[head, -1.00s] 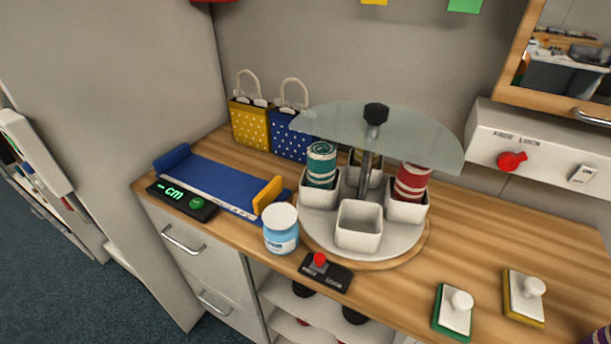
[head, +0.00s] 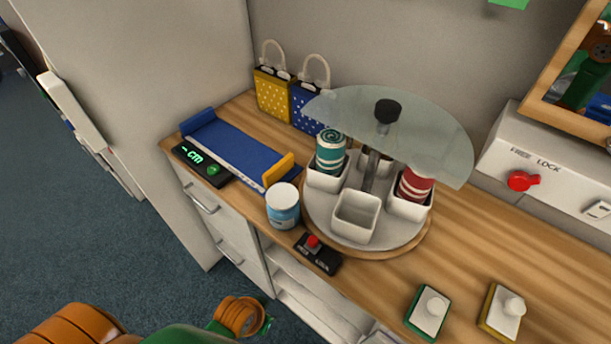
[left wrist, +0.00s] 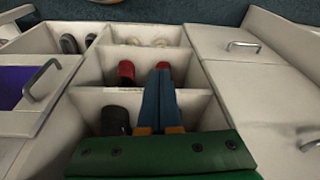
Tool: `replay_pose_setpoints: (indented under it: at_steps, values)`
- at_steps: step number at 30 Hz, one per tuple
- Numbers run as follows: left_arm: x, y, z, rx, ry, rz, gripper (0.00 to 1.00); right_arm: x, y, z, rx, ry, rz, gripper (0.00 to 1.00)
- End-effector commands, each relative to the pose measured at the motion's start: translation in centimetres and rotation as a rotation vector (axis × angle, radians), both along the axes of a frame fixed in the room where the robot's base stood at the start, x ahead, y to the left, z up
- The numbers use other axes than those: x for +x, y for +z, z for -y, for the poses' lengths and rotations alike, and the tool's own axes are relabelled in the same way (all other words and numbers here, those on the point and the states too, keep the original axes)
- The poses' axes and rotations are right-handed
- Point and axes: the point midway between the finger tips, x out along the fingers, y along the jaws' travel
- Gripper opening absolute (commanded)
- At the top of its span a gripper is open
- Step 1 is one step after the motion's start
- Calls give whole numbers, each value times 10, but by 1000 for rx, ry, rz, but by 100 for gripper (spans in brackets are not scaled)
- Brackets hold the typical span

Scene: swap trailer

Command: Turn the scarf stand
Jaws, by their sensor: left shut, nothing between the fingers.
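The scarf stand (head: 312,215) is a round grey turntable on the wooden counter, seen in the head view. White square cups stand on it around a central post with a black knob (head: 388,110). A clear half-round shield covers its back part. A rolled teal scarf (head: 331,150) sits in the left cup and a rolled red scarf (head: 415,186) in the right cup. The front cup (head: 357,217) is empty. My left gripper (left wrist: 163,70) is shut and empty in the left wrist view, over open shelf compartments holding shoes. My right gripper is not in view.
A small box with a red lever (head: 316,248) marked FREE and LOCK sits before the stand. A white-lidded blue jar (head: 283,205), a blue measuring board (head: 232,150) and two handbags (head: 272,95) stand left. The right counter is fairly clear.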

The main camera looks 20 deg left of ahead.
Motion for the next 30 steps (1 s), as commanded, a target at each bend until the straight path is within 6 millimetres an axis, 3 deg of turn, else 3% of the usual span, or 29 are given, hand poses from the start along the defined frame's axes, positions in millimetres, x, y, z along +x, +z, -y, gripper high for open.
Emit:
replay_pose_setpoints:
  at_steps: [1, 5, 7, 9, 12, 17, 21, 26, 30]
  values:
    - [6, 31, 0, 0, -4, 19, 0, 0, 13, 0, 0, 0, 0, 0]
    - [23, 103, 2, 29, -96, 91, 0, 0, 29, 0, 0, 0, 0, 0]
    - [45, 154, 7, 109, -317, 198, 0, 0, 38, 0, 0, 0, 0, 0]
    - [74, 192, 16, 271, -670, 331, 0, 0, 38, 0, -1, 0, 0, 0]
    - [106, 227, 28, 569, -1154, 465, 0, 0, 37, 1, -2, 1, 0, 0]
    - [139, 266, 33, 1166, -1853, 499, 0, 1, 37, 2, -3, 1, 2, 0]
    - [153, 284, 22, 1611, -2262, 345, 0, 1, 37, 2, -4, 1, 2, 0]
    - [159, 287, 14, 1816, -2442, 211, 0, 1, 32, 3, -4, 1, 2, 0]
    - [173, 272, 15, 1824, -2442, 206, 0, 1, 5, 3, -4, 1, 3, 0]
